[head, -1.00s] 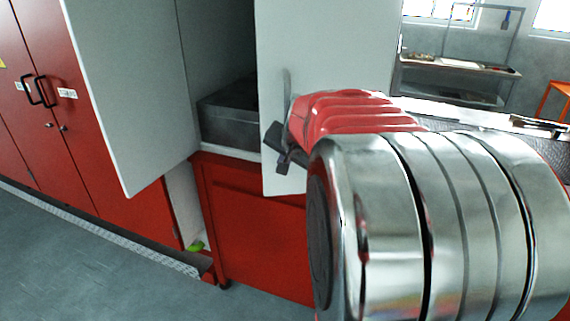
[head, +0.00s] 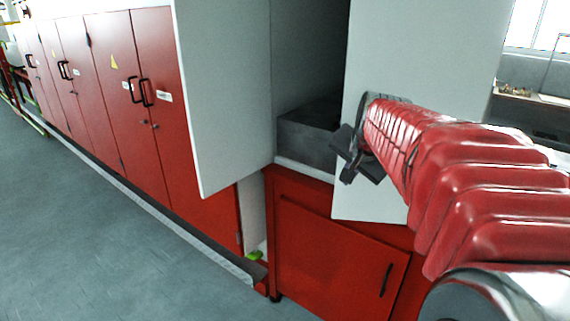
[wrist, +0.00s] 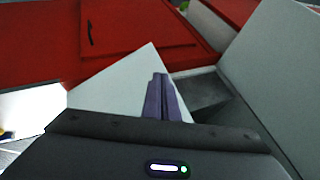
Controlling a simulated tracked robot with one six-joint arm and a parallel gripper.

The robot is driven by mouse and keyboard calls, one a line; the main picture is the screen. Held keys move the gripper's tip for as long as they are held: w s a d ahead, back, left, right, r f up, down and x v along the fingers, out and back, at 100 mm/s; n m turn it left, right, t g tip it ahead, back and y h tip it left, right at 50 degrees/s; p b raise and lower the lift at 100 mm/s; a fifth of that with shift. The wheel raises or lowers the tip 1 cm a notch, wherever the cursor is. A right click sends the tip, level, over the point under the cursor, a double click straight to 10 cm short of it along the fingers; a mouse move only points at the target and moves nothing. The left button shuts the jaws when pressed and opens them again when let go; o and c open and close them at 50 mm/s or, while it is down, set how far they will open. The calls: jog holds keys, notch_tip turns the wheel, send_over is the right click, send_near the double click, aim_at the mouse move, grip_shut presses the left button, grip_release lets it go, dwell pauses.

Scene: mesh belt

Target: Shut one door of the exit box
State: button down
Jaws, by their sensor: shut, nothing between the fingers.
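The exit box is a pale cabinet above a red base, with both doors standing open. Its left door (head: 222,95) is swung out on the left; its right door (head: 430,65) is swung out on the right. Between them the dark inside shows a grey block (head: 308,135). My gripper (head: 350,160) is shut and empty at the near left edge of the right door; I cannot tell whether it touches. In the wrist view my closed fingers (wrist: 161,95) lie in front of the right door (wrist: 120,82), with the left door (wrist: 275,75) at the right.
A red cabinet (head: 330,255) with a black handle stands below the box. Red lockers (head: 100,75) line the wall at left. A small green thing (head: 255,255) lies low beside the base. A bench (head: 535,110) stands at the far right. The grey floor (head: 110,240) at left is clear.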

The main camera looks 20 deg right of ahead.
jog(key=s+a+f+n+y, duration=0.1)
jog(key=s+a+f+n, duration=0.2)
jog(key=s+a, duration=0.3)
jog(key=s+a+f+n+y, duration=0.1)
jog(key=s+a+f+n, duration=0.2)
jog(key=s+a+n, duration=0.3)
jog(key=s+a+f+n+g, duration=0.1)
jog(key=s+a+f+n, duration=0.2)
jog(key=a, duration=1)
jog(key=s+n, duration=0.1)
jog(key=s, duration=0.2)
jog(key=shift+a+f+y, duration=0.35)
jog(key=shift+y, duration=0.05)
jog(key=shift+d, duration=0.15)
